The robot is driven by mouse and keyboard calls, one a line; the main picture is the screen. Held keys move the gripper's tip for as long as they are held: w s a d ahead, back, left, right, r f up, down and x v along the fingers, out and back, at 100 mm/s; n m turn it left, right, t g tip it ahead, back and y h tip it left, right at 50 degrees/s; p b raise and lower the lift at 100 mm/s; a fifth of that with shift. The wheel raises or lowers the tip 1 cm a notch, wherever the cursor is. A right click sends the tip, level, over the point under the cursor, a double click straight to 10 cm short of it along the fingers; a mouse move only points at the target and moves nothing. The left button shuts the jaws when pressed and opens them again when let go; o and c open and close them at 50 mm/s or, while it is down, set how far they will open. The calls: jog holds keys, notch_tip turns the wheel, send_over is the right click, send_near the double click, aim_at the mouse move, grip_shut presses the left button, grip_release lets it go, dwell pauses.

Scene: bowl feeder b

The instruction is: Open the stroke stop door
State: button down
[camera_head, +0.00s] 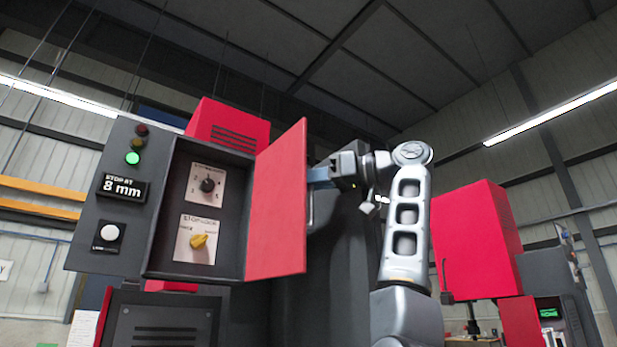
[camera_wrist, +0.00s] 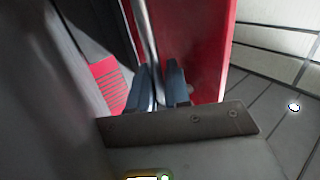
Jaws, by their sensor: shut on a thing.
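The red stroke stop door (camera_head: 276,205) stands swung open at the right side of the dark control box (camera_head: 168,205). The box's inside shows a black knob (camera_head: 207,185) on an upper plate and a yellow knob (camera_head: 199,240) on a lower plate. My gripper (camera_head: 316,175) is at the door's right side, partly hidden by it. In the wrist view, my gripper's blue-grey fingers (camera_wrist: 160,88) are shut on the grey bar handle (camera_wrist: 146,35), beside the red door panel (camera_wrist: 205,50).
Left of the opening are a lit green lamp (camera_head: 132,158), an "8 mm" sign (camera_head: 122,188) and a white button (camera_head: 109,232). Another red machine cover (camera_head: 475,240) stands to the right. Dark machine bodywork is below the box.

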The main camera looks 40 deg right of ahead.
dwell(0.4)
jog(key=c, duration=1.3)
grip_release()
jog(key=shift+o, duration=0.2)
jog(key=b+v, duration=0.2)
jog(key=v, duration=0.5)
jog(key=shift+s+d, duration=0.25)
jog(key=shift+s, duration=0.05)
